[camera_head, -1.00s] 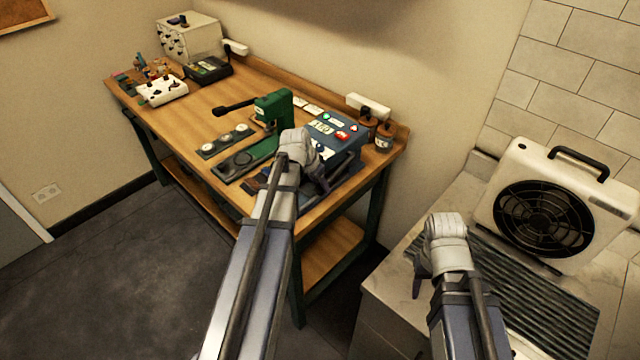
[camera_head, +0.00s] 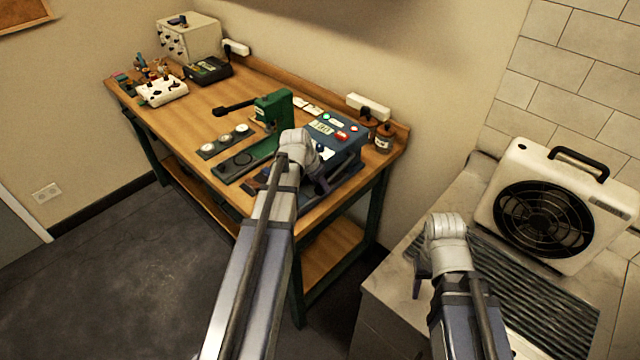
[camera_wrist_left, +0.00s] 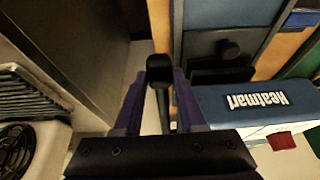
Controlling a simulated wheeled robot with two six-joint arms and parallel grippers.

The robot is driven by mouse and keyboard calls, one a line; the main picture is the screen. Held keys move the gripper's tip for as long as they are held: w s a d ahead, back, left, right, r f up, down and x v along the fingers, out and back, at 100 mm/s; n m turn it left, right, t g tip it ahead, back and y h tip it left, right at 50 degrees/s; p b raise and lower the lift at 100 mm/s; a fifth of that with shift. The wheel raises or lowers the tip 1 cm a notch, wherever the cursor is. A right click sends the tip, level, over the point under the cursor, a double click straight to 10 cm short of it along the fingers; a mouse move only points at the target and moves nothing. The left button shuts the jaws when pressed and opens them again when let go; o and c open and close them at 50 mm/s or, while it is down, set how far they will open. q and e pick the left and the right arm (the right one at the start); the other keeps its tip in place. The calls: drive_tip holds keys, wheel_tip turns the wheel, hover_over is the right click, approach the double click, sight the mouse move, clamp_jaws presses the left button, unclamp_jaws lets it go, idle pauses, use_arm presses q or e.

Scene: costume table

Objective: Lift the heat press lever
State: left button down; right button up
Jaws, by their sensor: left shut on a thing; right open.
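The blue heat press (camera_head: 348,150) stands at the right end of the wooden bench, partly hidden behind my left wrist. In the left wrist view its "Heatmart" side (camera_wrist_left: 255,103) is at the right. Its lever, with a black knob (camera_wrist_left: 160,68) on a thin rod, lies between my left gripper's purple fingers (camera_wrist_left: 160,105). My left gripper (camera_head: 320,184) is shut on the lever, beside the press. My right gripper (camera_head: 418,280) is open and empty over the front edge of the counter; its fingers are mostly hidden by its wrist.
A green press (camera_head: 273,108) with a black handle stands left of the heat press. Brown jars (camera_head: 384,138) stand behind it on the right. A white boxy fan unit (camera_head: 560,205) and a ribbed dark mat (camera_head: 530,300) are on the right counter. The bench's (camera_head: 205,112) middle-left is clear.

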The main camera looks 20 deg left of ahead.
sight(325, 156)
idle(0.4)
use_arm(q)
drive_tip(key=shift+w+r+g+p, duration=0.1)
drive_tip(key=shift+r+g+p, duration=0.25)
drive_tip(key=shift+p, duration=0.3)
wheel_tip(325, 156, up, 4)
drive_tip(key=g+y+p, duration=0.1)
drive_tip(key=g+p, duration=0.1)
drive_tip(key=p, duration=0.2)
drive_tip(key=shift+w+f+p, duration=0.15)
drive_tip(key=shift+p, duration=0.25)
drive_tip(key=w+d+r+g+y+p, duration=0.1)
drive_tip(key=w+r+g+p, duration=0.2)
drive_tip(key=r+p, duration=0.3)
drive_tip(key=shift+w+d+r+g, duration=0.15)
drive_tip(key=shift+r+g, duration=0.45)
drive_tip(key=shift+g, duration=0.15)
use_arm(e)
wheel_tip(325, 156, up, 12)
drive_tip(key=shift+r, duration=0.2)
drive_tip(key=shift+s, duration=0.1)
use_arm(q)
drive_tip(key=shift+c, duration=2.4)
unclamp_jaws()
drive_tip(key=shift+w, duration=0.1)
